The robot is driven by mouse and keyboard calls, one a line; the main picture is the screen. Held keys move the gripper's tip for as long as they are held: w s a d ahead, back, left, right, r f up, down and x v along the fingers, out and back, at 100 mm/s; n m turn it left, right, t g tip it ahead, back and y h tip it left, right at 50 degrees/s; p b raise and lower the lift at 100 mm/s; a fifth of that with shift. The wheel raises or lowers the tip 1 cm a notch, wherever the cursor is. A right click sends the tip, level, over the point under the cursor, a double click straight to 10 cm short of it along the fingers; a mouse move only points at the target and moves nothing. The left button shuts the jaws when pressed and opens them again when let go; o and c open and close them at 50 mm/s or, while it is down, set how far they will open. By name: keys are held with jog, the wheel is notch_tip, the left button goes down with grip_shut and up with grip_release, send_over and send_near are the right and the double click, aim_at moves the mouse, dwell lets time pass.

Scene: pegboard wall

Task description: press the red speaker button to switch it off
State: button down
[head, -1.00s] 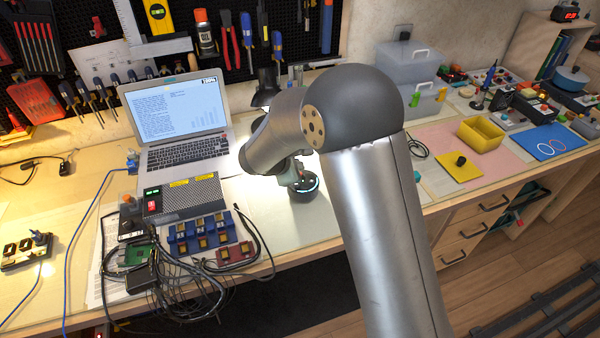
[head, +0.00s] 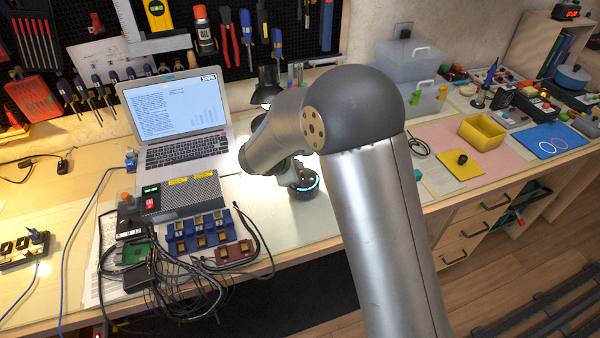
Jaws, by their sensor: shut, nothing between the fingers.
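The speaker (head: 307,189) appears to be the small dark round thing on the light mat, with a lit cyan ring around it. My gripper (head: 298,180) is small and mostly hidden at the end of the arm, directly over or in front of the speaker. It is shut and holds nothing. The red button does not show clearly; my arm and gripper cover that part of the speaker. I cannot tell whether the fingertips touch it.
A grey mesh-topped box (head: 183,196) with a red switch stands left of the speaker. In front of it are blue trays (head: 200,233) and tangled black cables (head: 185,290). An open laptop (head: 180,120) stands behind. The light mat around the speaker is mostly clear.

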jog(key=shift+f, duration=0.15)
dwell(0.5)
jog(key=shift+r, duration=0.65)
notch_tip(320, 180, up, 6)
jog(key=p, duration=0.4)
dwell(0.3)
